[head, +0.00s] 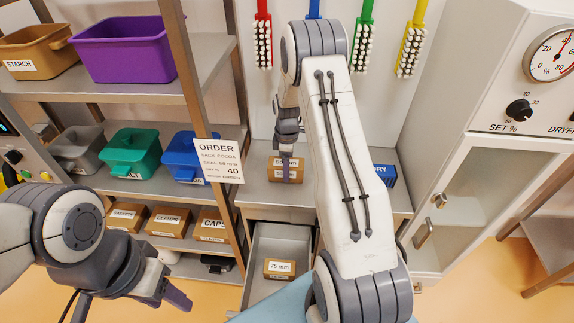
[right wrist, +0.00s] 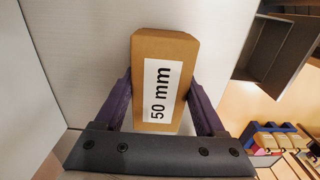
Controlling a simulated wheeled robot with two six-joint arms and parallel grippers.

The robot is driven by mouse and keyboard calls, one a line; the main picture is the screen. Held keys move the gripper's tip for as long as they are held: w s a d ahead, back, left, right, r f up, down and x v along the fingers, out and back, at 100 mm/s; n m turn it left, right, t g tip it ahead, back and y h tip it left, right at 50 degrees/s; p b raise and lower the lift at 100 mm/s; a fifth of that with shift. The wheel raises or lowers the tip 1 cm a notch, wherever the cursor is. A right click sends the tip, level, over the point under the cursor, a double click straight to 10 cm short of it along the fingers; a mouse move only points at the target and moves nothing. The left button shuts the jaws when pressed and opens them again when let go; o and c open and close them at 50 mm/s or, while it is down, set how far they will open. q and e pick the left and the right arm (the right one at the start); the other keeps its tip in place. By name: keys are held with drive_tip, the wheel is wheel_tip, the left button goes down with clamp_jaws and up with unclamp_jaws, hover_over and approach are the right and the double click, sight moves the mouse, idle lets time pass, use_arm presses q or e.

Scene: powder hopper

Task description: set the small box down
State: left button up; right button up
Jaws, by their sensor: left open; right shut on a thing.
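The small brown box (right wrist: 140,75) has a white "50 mm" label and sits between both purple fingers of my right gripper (right wrist: 165,100) in the right wrist view. My right gripper (head: 287,172) is shut on the box (head: 275,176) in the head view, over the grey cabinet top (head: 255,196). The fingers hide part of the box there, and I cannot tell if its underside touches the top. My left gripper (head: 176,297) is open and empty at the lower left, away from the box.
Below the cabinet top, a drawer (head: 262,243) stands open with a "75 mm" box (head: 279,269) inside. A blue box (head: 386,175) stands right of my right arm. A shelf rack with a purple bin (head: 122,48) is at left, a dryer (head: 520,100) at right.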

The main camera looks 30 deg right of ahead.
drive_tip(key=shift+f, duration=0.25)
drive_tip(key=o, duration=1.5)
drive_tip(key=shift+r, duration=0.1)
drive_tip(key=shift+r, duration=0.25)
wheel_tip(320, 180, up, 11)
drive_tip(key=b, duration=0.3)
drive_tip(key=shift+f, duration=0.2)
drive_tip(key=shift+r, duration=0.65)
